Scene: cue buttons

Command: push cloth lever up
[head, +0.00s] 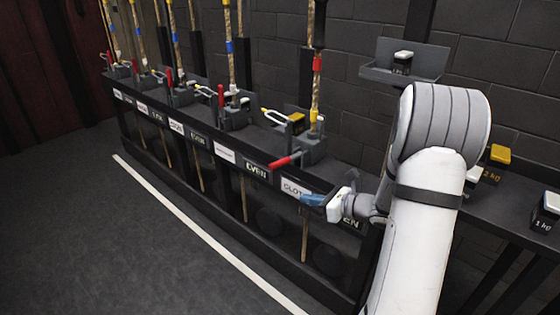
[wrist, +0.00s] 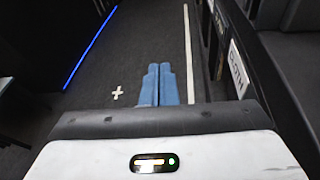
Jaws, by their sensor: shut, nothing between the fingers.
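The cloth lever (head: 286,160) has a red handle and sticks out low toward the front from its grey rope lock (head: 312,150), at the near end of the rail. The white CLOTH label (head: 294,188) is on the rail front below it; the label also shows at the right of the wrist view (wrist: 238,69). My gripper (head: 313,200), with blue fingers, is in front of the rail by the label, below and to the right of the red handle, apart from it. The fingers are together and empty in the wrist view (wrist: 158,84). The lever is not visible in the wrist view.
Several other rope locks stand farther along the rail (head: 255,168), some with red levers upright (head: 221,95). A tray (head: 385,73) with a weight is on the wall. More weights (head: 500,154) sit on the right shelf. The floor (head: 90,220) in front is clear.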

